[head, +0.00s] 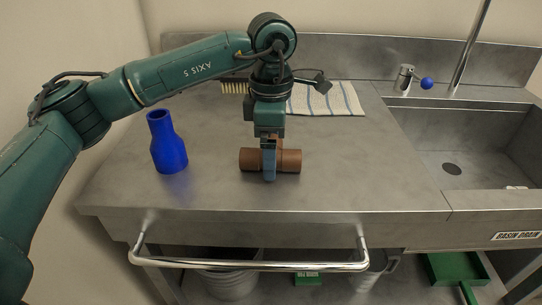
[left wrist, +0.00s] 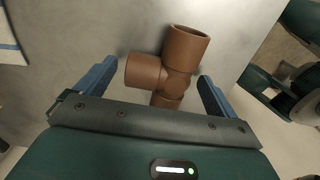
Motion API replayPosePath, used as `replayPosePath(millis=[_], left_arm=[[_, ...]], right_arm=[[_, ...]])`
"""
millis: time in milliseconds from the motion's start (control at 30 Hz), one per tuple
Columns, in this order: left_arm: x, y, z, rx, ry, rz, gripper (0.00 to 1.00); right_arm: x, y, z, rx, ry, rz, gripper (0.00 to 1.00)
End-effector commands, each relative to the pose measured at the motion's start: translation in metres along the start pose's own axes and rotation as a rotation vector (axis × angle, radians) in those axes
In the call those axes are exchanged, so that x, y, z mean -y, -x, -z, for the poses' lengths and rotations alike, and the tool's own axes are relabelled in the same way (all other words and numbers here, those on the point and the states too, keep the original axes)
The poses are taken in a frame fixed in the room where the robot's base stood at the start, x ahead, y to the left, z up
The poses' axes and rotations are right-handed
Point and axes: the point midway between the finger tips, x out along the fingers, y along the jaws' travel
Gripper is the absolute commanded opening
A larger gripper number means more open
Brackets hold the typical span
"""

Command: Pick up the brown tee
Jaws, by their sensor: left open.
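The brown tee (head: 290,160) lies on the metal counter, with my left gripper (head: 269,165) directly above and in front of it, pointing down. In the left wrist view the brown tee (left wrist: 176,72) shows its open ends, and the two blue fingers of my left gripper (left wrist: 153,88) stand apart on either side of it. The fingers are open and a gap shows between each of them and the tee. Part of the tee is hidden behind the gripper in the head view and below the gripper body in the wrist view. My right gripper is not in view.
A blue reducer-shaped pipe (head: 168,145) stands upright on the counter (head: 215,190) to the left. A striped cloth (head: 325,98) and a brush (head: 234,88) lie at the back. A sink (head: 460,150) is on the right, and a rail (head: 250,265) runs along the front.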

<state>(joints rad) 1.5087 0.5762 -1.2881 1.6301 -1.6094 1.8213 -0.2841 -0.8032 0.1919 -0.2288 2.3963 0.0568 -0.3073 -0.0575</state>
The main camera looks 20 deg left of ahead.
Motion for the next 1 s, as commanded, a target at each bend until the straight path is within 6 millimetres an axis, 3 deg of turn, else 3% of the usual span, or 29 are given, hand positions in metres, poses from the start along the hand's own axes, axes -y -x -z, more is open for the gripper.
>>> replayPosePath(millis=[67, 667, 867, 1000], left_arm=[[0.000, 0.001, 0.000, 0.000, 0.000, 0.000, 0.94], [0.000, 0.001, 0.000, 0.000, 0.000, 0.000, 0.45], [0.000, 0.002, 0.000, 0.000, 0.000, -0.001, 0.45], [-0.001, 0.013, 0.000, 0.000, 0.001, -0.003, 0.45]], right_arm=[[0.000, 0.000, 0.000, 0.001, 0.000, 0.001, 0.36], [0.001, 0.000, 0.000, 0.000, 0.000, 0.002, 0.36], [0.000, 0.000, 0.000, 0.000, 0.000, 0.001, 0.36], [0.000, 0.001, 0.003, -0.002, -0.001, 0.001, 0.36]])
